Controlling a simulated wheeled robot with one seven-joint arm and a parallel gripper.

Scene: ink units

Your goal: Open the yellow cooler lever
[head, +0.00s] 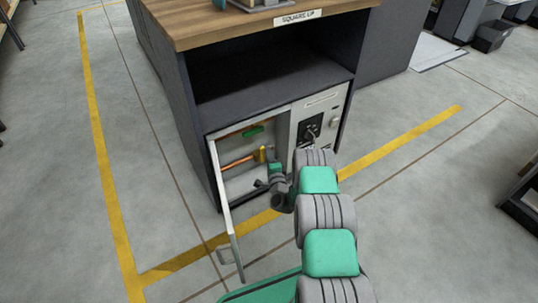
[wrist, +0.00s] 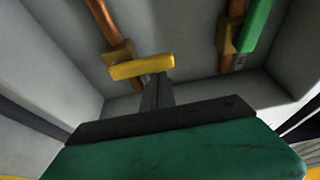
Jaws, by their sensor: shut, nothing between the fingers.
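The yellow cooler lever (wrist: 142,67) sits crosswise to its copper pipe (wrist: 101,20) inside the open cabinet. In the head view the yellow lever (head: 262,154) shows small, just left of my gripper (head: 268,163). In the wrist view my gripper (wrist: 158,80) is shut and empty. Its fingertips are right at the lever's near side, toward its right end; I cannot tell if they touch it. A green lever (wrist: 257,22) lies along a second pipe to the right; it also shows in the head view (head: 253,131).
The cabinet door (head: 222,195) stands open at the left of my arm. A panel with a black socket (head: 311,128) is to the right of the opening. Compartment walls close in on both sides in the wrist view. The floor around the cabinet is clear, with yellow lines (head: 105,180).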

